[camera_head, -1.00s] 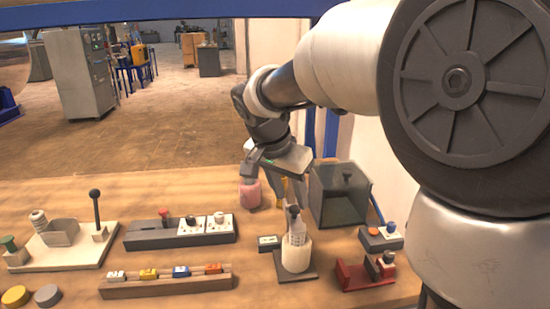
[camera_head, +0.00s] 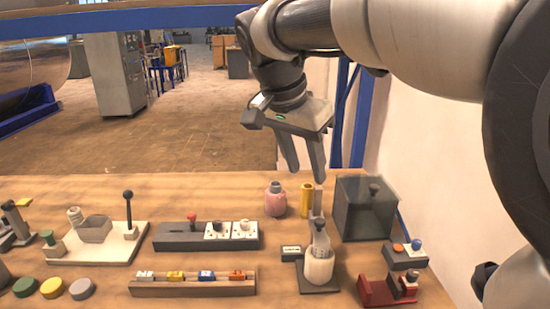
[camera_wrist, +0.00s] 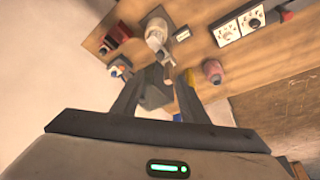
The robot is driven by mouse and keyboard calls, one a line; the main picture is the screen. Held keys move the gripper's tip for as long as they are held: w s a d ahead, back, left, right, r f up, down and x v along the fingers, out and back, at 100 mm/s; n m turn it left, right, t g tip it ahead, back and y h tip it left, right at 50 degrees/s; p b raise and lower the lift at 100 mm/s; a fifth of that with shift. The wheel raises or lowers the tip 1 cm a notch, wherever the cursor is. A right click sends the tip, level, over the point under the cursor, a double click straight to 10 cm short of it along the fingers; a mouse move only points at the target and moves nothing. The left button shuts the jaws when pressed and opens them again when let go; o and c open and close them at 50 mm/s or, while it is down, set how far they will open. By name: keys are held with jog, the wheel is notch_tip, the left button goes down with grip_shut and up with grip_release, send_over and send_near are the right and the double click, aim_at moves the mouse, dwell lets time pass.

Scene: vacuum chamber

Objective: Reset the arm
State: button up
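My gripper (camera_head: 302,172) hangs in the air above the back of the wooden table, behind the pink jar (camera_head: 275,200) and the yellow cylinder (camera_head: 307,200). Its two fingers point down and stand apart, with nothing between them. In the wrist view my gripper (camera_wrist: 170,88) also shows spread fingers, with the table and its items beyond. The white cup (camera_head: 319,266) with a grey-topped piece in it stands on a dark base at the front right, clear of my gripper.
A dark translucent box (camera_head: 364,212) stands at the back right. A red stand (camera_head: 388,290) is at the front right. A socket panel (camera_head: 207,236), a rack of coloured blocks (camera_head: 193,285) and a white lever board (camera_head: 97,243) fill the left. A blue beam (camera_head: 150,18) crosses the top.

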jog(key=s+d+f+n+t+y, duration=0.1)
jog(key=s+d+f+n+y, duration=0.25)
jog(key=s, duration=0.55)
jog(key=s+d+f+n+t, duration=0.1)
jog(key=s+d+f+n, duration=0.1)
jog(key=s+f+n, duration=0.55)
notch_tip(320, 180, up, 16)
jog(key=s+m+p, duration=0.1)
jog(key=m+p, duration=0.1)
jog(key=p, duration=1.3)
jog(key=shift+s+r, duration=0.15)
jog(key=shift+r, duration=0.05)
